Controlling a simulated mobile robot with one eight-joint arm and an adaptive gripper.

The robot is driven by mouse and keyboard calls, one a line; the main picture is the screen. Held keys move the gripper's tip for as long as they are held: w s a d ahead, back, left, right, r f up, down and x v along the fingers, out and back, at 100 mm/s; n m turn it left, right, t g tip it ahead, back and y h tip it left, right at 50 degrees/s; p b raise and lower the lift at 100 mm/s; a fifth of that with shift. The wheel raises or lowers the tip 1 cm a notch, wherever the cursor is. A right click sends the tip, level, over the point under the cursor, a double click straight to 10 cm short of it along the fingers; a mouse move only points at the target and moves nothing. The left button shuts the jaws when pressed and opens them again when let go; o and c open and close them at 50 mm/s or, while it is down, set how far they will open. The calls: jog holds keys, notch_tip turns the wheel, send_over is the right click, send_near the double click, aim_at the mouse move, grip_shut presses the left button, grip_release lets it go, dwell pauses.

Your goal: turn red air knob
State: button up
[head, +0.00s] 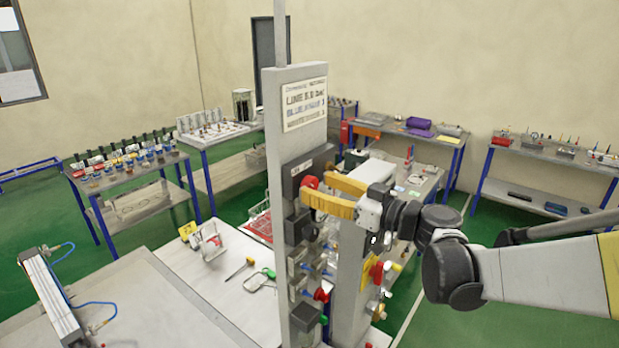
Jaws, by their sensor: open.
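A red knob (309,182) sits high on the side of the grey upright panel (297,95), beside a dark grey block. My gripper (316,187) has yellow fingers and reaches in from the right, level with this knob. Its fingers are open, with the red knob close to the tips, partly covered by them. I cannot tell whether the fingers touch it. Lower on the same panel is another red knob (321,295). A red handle on a yellow plate (377,272) is on the second grey post to the right.
Several dark valve blocks and fittings line the panel below my gripper. A white table (225,275) with a screwdriver (240,267) and a green-handled tool stands left of it. Benches with blue legs and small parts stand behind. Green floor is clear at right.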

jog(key=shift+x, duration=1.3)
jog(key=c, duration=1.2)
